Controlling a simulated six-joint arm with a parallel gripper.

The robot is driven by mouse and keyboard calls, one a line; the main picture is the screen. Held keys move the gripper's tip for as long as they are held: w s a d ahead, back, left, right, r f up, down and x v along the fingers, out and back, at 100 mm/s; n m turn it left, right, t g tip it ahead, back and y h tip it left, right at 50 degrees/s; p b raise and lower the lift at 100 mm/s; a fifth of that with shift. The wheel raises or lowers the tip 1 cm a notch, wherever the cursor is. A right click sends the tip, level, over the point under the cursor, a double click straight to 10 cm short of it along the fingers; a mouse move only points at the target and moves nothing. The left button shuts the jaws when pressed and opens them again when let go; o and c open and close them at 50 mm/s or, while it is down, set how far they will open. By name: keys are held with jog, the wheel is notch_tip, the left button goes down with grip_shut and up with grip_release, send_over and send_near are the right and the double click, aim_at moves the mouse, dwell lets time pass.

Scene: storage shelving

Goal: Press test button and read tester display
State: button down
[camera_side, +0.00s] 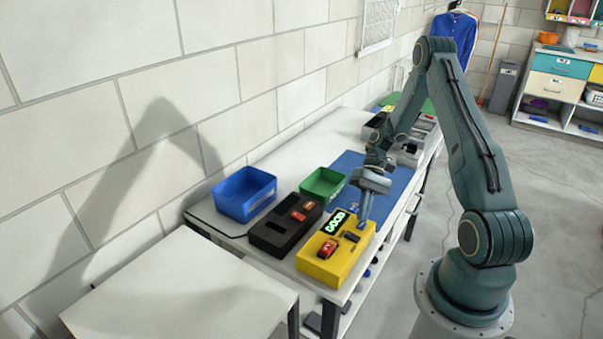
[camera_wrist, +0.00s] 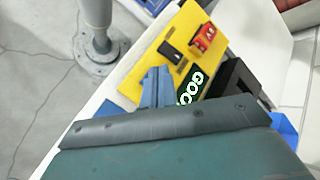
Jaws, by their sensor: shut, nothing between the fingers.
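The yellow tester (camera_side: 333,258) sits near the front edge of the white bench, and it also shows in the wrist view (camera_wrist: 143,67). Its display (camera_side: 335,222) is lit and reads "GOOD" in green-white letters on black; in the wrist view my gripper partly covers the display (camera_wrist: 190,86). A red item (camera_side: 327,248) sits on the tester, with a small black part (camera_side: 351,236) beside it. My gripper (camera_side: 364,222) is shut and empty, pointing down at the tester's right edge. I cannot tell whether its tips touch the tester. The test button is not clearly visible.
A black tray (camera_side: 268,237) with red items stands left of the tester. A blue bin (camera_side: 245,193) and a green bin (camera_side: 322,183) stand behind. A blue mat (camera_side: 395,180) lies to the right. A white table (camera_side: 180,290) stands at front left.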

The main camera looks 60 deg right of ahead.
aim_at(360, 222)
jog(key=shift+r, duration=0.1)
jog(key=shift+r, duration=2.4)
jog(key=w+a+r+n+t+h, duration=0.1)
jog(key=a+r+n+h, duration=0.15)
jog(key=a+r, duration=0.4)
jog(key=w+a+r+n+h, duration=0.1)
jog(key=a+r+h, duration=0.25)
jog(key=r, duration=0.55)
jog(key=s+a+r+n+t+h, duration=0.3)
jog(key=s+a+r+t, duration=0.3)
jog(key=s+a+r, duration=0.3)
jog(key=shift+s+a+r+t, duration=0.2)
jog(key=shift+s+t, duration=0.1)
jog(key=shift+s, duration=1.1)
